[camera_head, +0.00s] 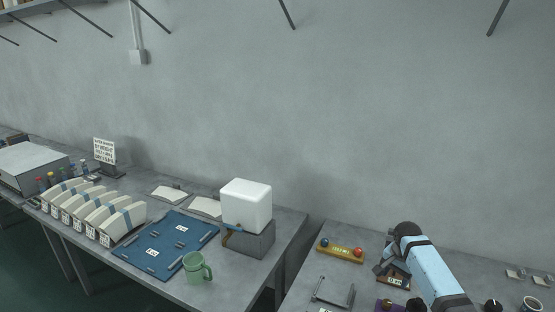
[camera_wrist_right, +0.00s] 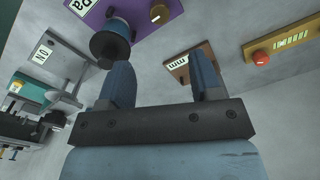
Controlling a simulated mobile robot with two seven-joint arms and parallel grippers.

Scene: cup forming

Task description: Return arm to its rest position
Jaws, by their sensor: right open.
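My right gripper (camera_head: 384,268) is above the right-hand table (camera_head: 300,290) in the head view, at the end of a light blue arm. In the right wrist view my right gripper (camera_wrist_right: 162,78) has its two dark blue fingers apart, with nothing between them. A small brown labelled plate (camera_wrist_right: 177,70) lies beyond the fingers; it also shows under the gripper in the head view (camera_head: 397,282). A purple panel with a dark round knob (camera_wrist_right: 111,44) is by the left finger in the wrist view. My left gripper is not in view.
A yellow bar (camera_head: 342,251) with a red and a blue ball and a metal bracket (camera_head: 334,292) lie left of the gripper. A green mug (camera_head: 193,267), a blue mat (camera_head: 150,255) and a white block (camera_head: 246,204) are on the left table. A gap separates the tables.

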